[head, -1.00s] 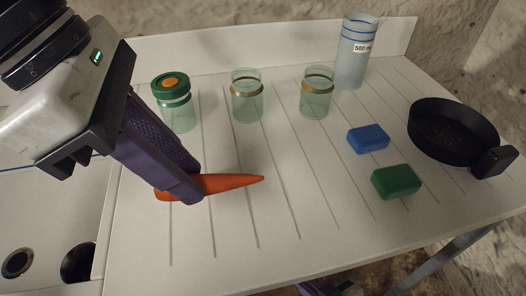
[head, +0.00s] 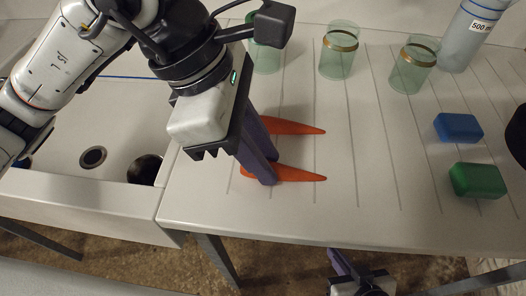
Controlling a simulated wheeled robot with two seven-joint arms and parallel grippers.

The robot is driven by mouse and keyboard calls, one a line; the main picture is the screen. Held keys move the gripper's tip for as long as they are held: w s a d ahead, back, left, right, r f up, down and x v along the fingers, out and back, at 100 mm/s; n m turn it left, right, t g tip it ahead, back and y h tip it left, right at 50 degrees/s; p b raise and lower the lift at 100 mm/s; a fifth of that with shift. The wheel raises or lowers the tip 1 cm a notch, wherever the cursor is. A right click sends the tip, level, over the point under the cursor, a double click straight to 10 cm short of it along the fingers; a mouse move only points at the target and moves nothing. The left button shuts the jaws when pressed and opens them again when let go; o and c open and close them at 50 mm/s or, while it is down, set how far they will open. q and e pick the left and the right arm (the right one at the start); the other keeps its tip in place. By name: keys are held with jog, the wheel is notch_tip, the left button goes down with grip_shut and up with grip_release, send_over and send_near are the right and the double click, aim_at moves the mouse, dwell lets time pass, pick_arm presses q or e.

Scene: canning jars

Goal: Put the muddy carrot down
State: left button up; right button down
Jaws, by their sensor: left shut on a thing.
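My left gripper (head: 266,180) is shut on an orange carrot (head: 302,175), gripped near its thick end, low over or on the white drainboard (head: 350,215). I cannot tell whether the carrot touches the board. A second orange carrot (head: 297,128) lies on the board just behind, partly hidden by my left fingers. No mud shows clearly on either carrot, so I cannot tell from looks which is the muddy one. My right gripper (head: 338,262) is low at the bottom, below the front edge of the board; its jaws are unclear.
Glass jars stand at the back: one (head: 266,57) partly behind my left arm, another (head: 339,55), and a third (head: 413,66). A measuring cylinder (head: 464,40), blue sponge (head: 458,127), green sponge (head: 477,181) and black pan (head: 518,135) are right. A sink (head: 120,125) is left. The middle board is clear.

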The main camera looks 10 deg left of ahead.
pick_arm(q)
jog(key=shift+f, duration=0.1)
jog(key=o, duration=0.8)
jog(key=shift+a+r, duration=0.1)
jog(key=shift+r, duration=0.35)
jog(key=p+v, duration=0.1)
jog(key=v, duration=1)
jog(key=shift+r, duration=0.2)
